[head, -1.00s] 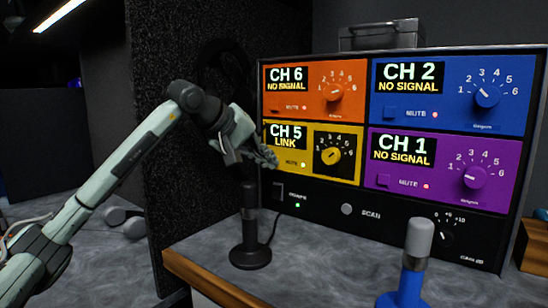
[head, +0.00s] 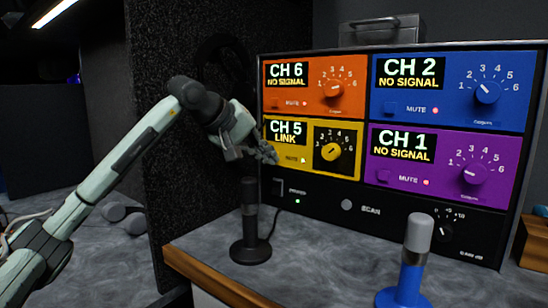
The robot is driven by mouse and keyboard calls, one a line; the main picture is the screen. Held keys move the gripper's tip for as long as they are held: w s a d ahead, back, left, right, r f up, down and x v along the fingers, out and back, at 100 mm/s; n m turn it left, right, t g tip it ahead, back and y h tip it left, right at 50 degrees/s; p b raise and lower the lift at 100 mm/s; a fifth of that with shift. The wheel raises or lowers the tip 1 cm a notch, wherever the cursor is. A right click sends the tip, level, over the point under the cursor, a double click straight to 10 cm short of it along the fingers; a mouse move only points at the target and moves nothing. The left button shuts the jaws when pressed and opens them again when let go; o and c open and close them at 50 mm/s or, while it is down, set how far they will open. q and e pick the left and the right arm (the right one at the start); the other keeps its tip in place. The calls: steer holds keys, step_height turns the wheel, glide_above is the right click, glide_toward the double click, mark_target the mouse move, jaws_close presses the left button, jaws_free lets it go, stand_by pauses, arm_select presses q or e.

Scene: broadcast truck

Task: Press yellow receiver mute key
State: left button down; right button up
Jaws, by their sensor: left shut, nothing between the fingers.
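The yellow receiver panel (head: 347,129) is at the lower left of the rack, reading CH 5 LINK, with a dark dial at its right. Its MUTE label (head: 291,159) shows at the panel's lower left, with a small pale lit lamp (head: 304,160) beside it. My left gripper (head: 270,156) is shut and empty, in front of the panel's lower left corner. The mute key itself is hidden behind or beside the fingers. I cannot tell whether the fingertips touch the panel. My right gripper is not in view.
A black microphone (head: 250,250) stands below my left gripper, and a blue one (head: 408,280) stands at front right. Grey counter lies clear between them.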

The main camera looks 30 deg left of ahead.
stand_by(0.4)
arm_select(q)
steer(key=shift+w+p, duration=0.4)
steer(key=shift+w, duration=0.05)
steer(key=shift+s, duration=0.4)
steer(key=s+b, duration=0.4)
steer(key=s, duration=0.2)
steer(key=shift+a, duration=0.25)
stand_by(0.3)
